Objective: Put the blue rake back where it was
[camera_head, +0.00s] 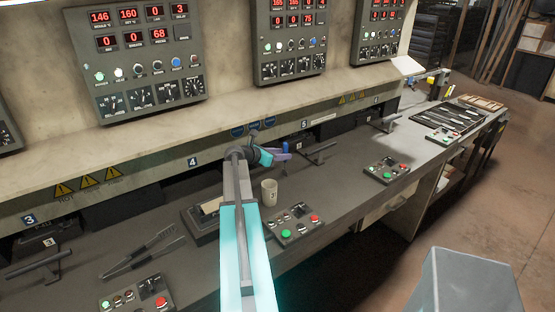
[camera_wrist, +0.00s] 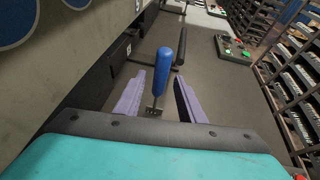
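The blue rake (camera_wrist: 164,70) shows in the wrist view as a blue handle, with a small dark metal part at its lower end. It stands between the two purple fingers of my gripper (camera_wrist: 159,77), with a visible gap on each side. My gripper is open. In the head view, my gripper (camera_head: 284,156) is over the worktop beside the machine face, and a bit of the blue handle (camera_head: 285,146) shows at its fingers. Whether the rake rests on the worktop cannot be told.
A cup (camera_head: 269,192) and a control box (camera_head: 294,223) stand near my arm. Tongs (camera_head: 144,254) lie at the left. A bar handle (camera_head: 318,153) is just right of my gripper. A dark tool tray (camera_head: 447,116) lies at the far right end. Worktop between is mostly clear.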

